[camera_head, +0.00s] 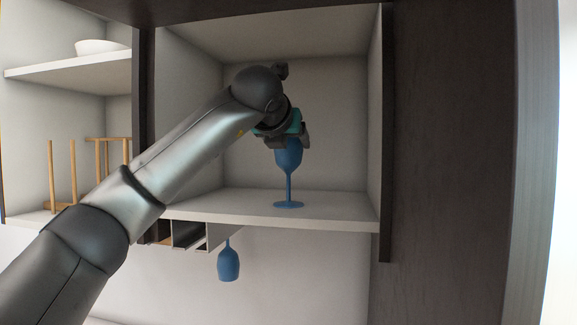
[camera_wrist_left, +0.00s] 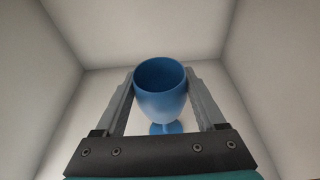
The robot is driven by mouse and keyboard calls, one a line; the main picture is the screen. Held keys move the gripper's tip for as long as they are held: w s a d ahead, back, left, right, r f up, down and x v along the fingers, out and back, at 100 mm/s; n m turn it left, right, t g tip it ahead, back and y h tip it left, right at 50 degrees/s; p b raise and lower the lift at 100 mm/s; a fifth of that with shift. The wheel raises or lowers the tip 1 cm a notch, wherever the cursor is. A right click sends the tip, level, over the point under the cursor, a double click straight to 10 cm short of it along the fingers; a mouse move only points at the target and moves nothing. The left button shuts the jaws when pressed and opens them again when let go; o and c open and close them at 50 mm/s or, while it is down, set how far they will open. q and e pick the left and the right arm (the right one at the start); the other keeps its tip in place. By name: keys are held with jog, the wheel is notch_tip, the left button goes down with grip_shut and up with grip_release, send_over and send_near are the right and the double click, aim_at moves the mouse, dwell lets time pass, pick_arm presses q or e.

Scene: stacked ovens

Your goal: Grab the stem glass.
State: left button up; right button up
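A blue stem glass (camera_head: 289,160) stands upright on the shelf of an open cabinet compartment, its foot flat on the board. My left gripper (camera_head: 292,141) reaches in from the left and is at the glass's bowl, covering its rim in the head view. In the left wrist view the bowl of the stem glass (camera_wrist_left: 161,92) lies between the two spread fingers of my left gripper (camera_wrist_left: 161,80), one on each side. The fingers look open and very close to the bowl; I cannot tell whether they touch it. My right gripper is not in view.
A second blue glass (camera_head: 228,265) hangs upside down below the shelf (camera_head: 335,208), beside small dark-edged slots (camera_head: 188,234). Compartment walls stand close on both sides. On the left are a white bowl (camera_head: 102,47) and a wooden rack (camera_head: 108,139).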

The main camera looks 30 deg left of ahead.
pick_arm(q)
jog(key=shift+r, duration=0.1)
grip_shut()
dwell(0.4)
